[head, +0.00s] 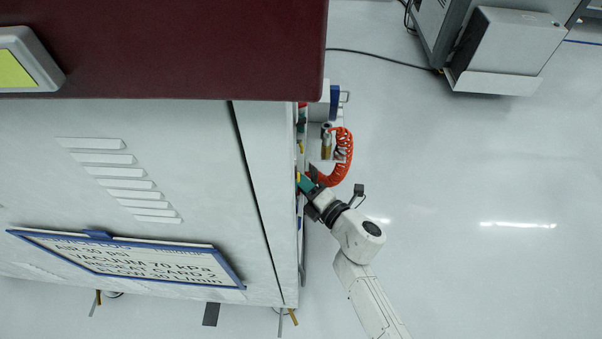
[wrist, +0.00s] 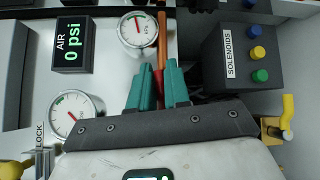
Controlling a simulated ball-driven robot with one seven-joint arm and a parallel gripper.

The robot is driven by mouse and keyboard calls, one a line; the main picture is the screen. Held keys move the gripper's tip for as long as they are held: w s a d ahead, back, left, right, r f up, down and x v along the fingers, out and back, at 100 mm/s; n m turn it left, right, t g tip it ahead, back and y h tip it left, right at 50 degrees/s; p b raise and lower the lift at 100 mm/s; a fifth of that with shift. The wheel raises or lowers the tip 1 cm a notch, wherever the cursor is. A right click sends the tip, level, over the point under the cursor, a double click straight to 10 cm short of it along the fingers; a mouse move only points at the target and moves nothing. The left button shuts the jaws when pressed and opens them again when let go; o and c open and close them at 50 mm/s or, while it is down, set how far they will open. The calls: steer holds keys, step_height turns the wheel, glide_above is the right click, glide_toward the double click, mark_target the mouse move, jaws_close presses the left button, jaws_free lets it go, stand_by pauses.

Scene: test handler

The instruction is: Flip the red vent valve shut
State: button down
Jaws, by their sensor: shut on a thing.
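The red vent valve's handle (wrist: 160,86) shows as a narrow red strip between the two teal fingertips of my gripper (wrist: 159,88) in the wrist view. My gripper is shut on it. The strip lies roughly in line with a copper pipe (wrist: 158,38) running up the picture; the valve body is hidden by the fingers and the grey gripper cover. In the head view my gripper (head: 306,184) reaches the side of the large cabinet (head: 276,190), and the red handle cannot be made out there.
A display (wrist: 74,45) reads AIR 0 psi. Two round gauges (wrist: 138,30) (wrist: 76,114), a solenoids box (wrist: 242,55) and a yellow handle (wrist: 287,112) surround my gripper. An orange coiled hose (head: 344,155) hangs close by. The floor (head: 460,190) to the right is clear.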

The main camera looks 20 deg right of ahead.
steer(key=g+p, duration=0.1)
steer(key=p, duration=0.2)
steer(key=shift+w+r+m, duration=0.1)
steer(key=shift+m, duration=0.3)
steer(key=shift+f+p, duration=0.35)
steer(key=shift+p, duration=0.1)
steer(key=c, duration=1.2)
jaws_free()
steer(key=p+v, duration=0.4)
steer(key=v, duration=0.7)
